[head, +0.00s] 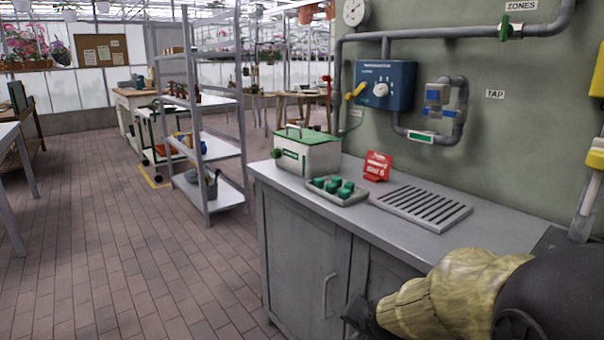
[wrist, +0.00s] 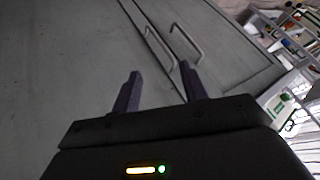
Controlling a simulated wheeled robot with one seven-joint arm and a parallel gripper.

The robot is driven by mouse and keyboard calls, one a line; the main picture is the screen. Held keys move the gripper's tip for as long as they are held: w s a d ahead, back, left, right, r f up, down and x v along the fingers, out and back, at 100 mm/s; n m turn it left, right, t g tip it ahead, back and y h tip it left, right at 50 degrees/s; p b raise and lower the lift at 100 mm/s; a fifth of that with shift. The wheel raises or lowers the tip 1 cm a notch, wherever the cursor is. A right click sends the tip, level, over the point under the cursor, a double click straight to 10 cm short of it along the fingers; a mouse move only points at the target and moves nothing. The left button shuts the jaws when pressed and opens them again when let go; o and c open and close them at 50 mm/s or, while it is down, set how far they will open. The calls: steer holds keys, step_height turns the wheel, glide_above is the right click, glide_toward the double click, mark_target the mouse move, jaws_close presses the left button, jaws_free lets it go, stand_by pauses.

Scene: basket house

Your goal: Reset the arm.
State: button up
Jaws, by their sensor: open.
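My arm reaches in from the lower right of the head view, in front of the grey counter cabinet (head: 305,255). My gripper shows in the wrist view (wrist: 160,88), with its two purple fingers spread apart and nothing between them. Behind the fingers are the grey cabinet doors (wrist: 70,50) with two bar handles (wrist: 187,42). I cannot tell how far the fingers are from the doors. In the head view the fingertips are not clearly seen.
On the counter stand a green-lidded box (head: 308,155), a tray of green pieces (head: 338,190), a red sign (head: 377,166) and a slotted drain grate (head: 420,206). Pipes and a blue control box (head: 386,86) are on the wall. A metal shelf (head: 215,150) stands left; the brick floor (head: 110,240) is clear.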

steer(key=s+d+f+n+g+p, duration=0.1)
steer(key=s+f+n+g, duration=0.15)
steer(key=s, duration=0.45)
steer(key=s+d+f+n+g+p, duration=0.1)
steer(key=s+d+f+n+g, duration=0.2)
steer(key=s, duration=0.4)
steer(key=w+a+p+v, duration=0.1)
steer(key=w+p+v, duration=0.1)
steer(key=p+v, duration=1)
steer(key=w+a+r+p+v, duration=0.1)
steer(key=w+p+v, duration=0.2)
steer(key=p+v, duration=0.9)
steer(key=w+a+r+p+v, duration=0.1)
steer(key=w+p+v, duration=0.2)
steer(key=p+v, duration=0.9)
steer(key=shift+r+n+h, duration=0.3)
steer(key=shift+r+n, duration=0.1)
steer(key=shift+n, duration=0.05)
steer(key=shift+w+a, duration=0.15)
